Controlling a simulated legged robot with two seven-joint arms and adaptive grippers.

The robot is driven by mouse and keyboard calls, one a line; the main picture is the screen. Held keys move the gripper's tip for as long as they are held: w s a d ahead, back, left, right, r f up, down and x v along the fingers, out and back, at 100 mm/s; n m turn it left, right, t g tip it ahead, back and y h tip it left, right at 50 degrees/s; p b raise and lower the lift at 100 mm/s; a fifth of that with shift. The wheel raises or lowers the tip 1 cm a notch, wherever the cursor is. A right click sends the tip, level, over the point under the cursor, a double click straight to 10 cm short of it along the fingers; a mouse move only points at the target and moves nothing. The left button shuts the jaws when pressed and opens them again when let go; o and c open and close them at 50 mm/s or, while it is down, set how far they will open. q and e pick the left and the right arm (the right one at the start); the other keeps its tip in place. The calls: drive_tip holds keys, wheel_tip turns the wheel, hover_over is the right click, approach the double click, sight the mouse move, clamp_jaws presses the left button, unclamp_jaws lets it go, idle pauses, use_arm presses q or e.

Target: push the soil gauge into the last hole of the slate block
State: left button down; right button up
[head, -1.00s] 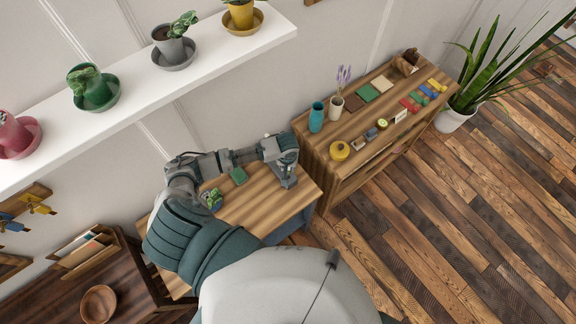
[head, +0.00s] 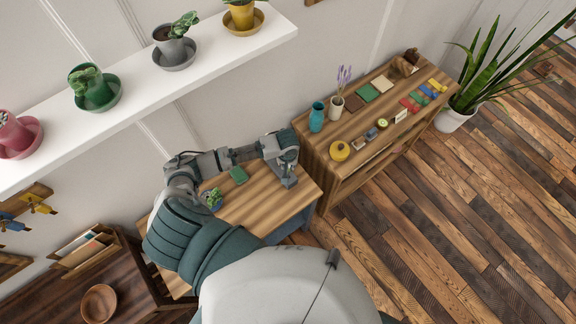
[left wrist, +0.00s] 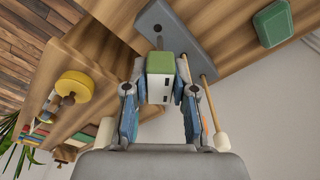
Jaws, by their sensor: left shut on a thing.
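My left gripper (left wrist: 160,95) is shut on the soil gauge (left wrist: 160,65), a small block with a green end and a pale face with dark windows. A short, thin tip shows beyond the green end, over the slate block (left wrist: 180,32). The slate block is a long grey bar with a dark hole visible near the tip; I cannot tell whether the tip is inside a hole. Two thin sticks stand at the block's other end, one with a white cap (left wrist: 221,142). In the head view, the left gripper (head: 287,167) is over the slate block (head: 289,182), and the gauge is mostly hidden.
A green box (head: 238,175) and a small potted plant (head: 212,197) stand on the wooden table (head: 255,205). A white wall shelf holds potted plants.

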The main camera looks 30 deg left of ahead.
use_arm(q)
drive_tip(key=shift+r, duration=1.75)
